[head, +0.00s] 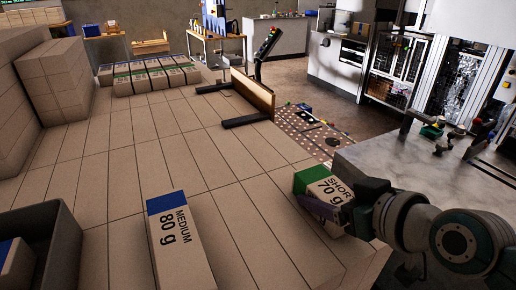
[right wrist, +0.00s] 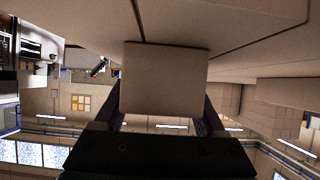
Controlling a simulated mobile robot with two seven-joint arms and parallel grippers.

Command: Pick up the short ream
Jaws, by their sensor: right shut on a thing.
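The short ream (head: 322,188), tan with a green end and the print "SHOR 70 g", is at the right edge of the tan block surface in the head view. My right gripper (head: 330,207) is shut on it, with a purple finger along its near side. In the right wrist view the ream (right wrist: 163,85) shows as a plain tan face between the two fingers (right wrist: 162,112). I cannot tell whether it is clear of the surface below. A medium ream (head: 180,240) with a blue end and "80 g" lies to the left. My left gripper is not in view.
A dark bin (head: 62,235) stands at the lower left, with a blue-ended ream in it. Several green-ended and other reams (head: 150,77) lie in rows at the back. A grey table (head: 405,160) is at right.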

